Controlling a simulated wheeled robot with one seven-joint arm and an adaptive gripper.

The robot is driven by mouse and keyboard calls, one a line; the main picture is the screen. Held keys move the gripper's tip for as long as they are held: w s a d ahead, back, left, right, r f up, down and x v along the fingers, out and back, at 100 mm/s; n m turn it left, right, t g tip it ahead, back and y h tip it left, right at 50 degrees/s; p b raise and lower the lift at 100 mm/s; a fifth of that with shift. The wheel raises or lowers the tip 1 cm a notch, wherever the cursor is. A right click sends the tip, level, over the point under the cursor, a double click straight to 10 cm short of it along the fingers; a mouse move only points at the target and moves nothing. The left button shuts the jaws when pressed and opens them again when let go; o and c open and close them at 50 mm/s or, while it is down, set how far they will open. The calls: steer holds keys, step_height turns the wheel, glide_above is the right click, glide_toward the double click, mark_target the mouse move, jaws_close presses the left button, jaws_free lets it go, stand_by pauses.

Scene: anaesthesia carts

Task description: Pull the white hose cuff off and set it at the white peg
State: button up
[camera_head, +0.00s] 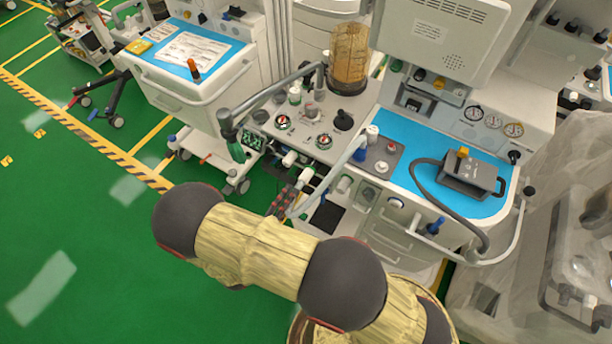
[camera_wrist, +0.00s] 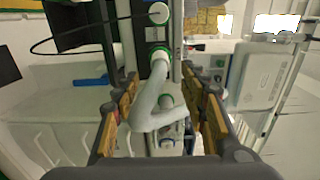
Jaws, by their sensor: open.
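A pale hose (camera_wrist: 142,100) bends between my fingers in the wrist view. Its white cuff (camera_wrist: 159,68) sits at a green-ringed port on the machine front. In the head view the hose (camera_head: 330,183) curves down from the top of the machine toward my gripper. My gripper (camera_wrist: 160,80) is open, with one finger on each side of the hose and cuff; I cannot tell whether either touches. It also shows small in the head view (camera_head: 283,202).
A grey corrugated hose arm (camera_head: 265,98) hangs over the machine's left side. A blue worktop (camera_head: 440,195) carries a grey box (camera_head: 470,175) with a black cable. Another cart (camera_head: 190,70) stands at the left. The green floor (camera_head: 90,220) is clear at lower left.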

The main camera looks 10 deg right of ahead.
mark_target(302, 182)
steer(key=shift+x, duration=4.5)
steer(key=shift+p, duration=0.55)
steer(key=shift+c, duration=0.6)
jaws_close()
steer(key=shift+s+a, duration=0.1)
steer(key=shift+p+v, duration=0.4)
steer(key=shift+v, duration=2.5)
